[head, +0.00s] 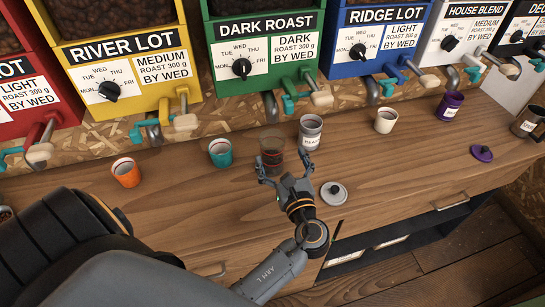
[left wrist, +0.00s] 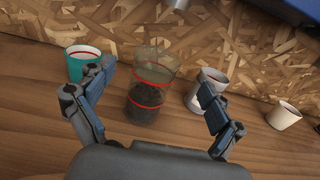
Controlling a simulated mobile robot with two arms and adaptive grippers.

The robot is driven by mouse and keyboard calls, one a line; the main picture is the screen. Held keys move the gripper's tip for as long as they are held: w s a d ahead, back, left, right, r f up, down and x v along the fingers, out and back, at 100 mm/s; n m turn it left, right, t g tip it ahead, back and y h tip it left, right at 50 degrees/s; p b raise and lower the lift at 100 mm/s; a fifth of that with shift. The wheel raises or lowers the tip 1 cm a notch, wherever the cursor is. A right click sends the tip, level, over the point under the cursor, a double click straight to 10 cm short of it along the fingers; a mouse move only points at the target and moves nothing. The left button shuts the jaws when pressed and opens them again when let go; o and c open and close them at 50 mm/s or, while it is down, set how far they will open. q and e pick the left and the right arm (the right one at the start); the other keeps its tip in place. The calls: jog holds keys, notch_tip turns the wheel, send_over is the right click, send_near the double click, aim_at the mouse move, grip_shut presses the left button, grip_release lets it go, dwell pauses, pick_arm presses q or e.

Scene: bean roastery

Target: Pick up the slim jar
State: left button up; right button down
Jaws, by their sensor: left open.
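A clear jar with red bands and dark contents (head: 271,147), which I take for the slim jar, stands upright on the wooden counter (head: 215,205). My left gripper (head: 283,168) is open just in front of it. In the left wrist view the jar (left wrist: 150,88) shows between the two spread fingers of my left gripper (left wrist: 156,85), beyond the palm. I see no finger closed on it. My right gripper is not in view.
A teal cup (head: 220,152) stands left of the jar, and a grey labelled canister (head: 310,132) stands close on its right. A grey lid (head: 333,193) lies right of my gripper. An orange cup (head: 126,172) and cream cup (head: 386,120) stand farther off. Bean dispensers (head: 265,50) line the back.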

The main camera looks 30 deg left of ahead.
aim_at(276, 153)
pick_arm(q)
jog(key=shift+w+a+f, duration=0.1)
jog(key=shift+w+a, duration=0.35)
jog(key=shift+a, duration=0.05)
jog(key=shift+w+a, duration=0.2)
jog(key=shift+a, duration=0.05)
jog(key=shift+w+a+f+b, duration=0.15)
jog(key=shift+a+f+b, duration=0.1)
jog(key=shift+b, duration=0.2)
jog(key=shift+w+a+f+b, duration=0.45)
jog(key=shift+w+a+b, duration=0.15)
jog(key=shift+a+b, duration=0.35)
jog(key=shift+x, duration=1)
jog(key=shift+w+a+r, duration=0.1)
jog(key=shift+w, duration=0.1)
jog(key=shift+r, duration=0.1)
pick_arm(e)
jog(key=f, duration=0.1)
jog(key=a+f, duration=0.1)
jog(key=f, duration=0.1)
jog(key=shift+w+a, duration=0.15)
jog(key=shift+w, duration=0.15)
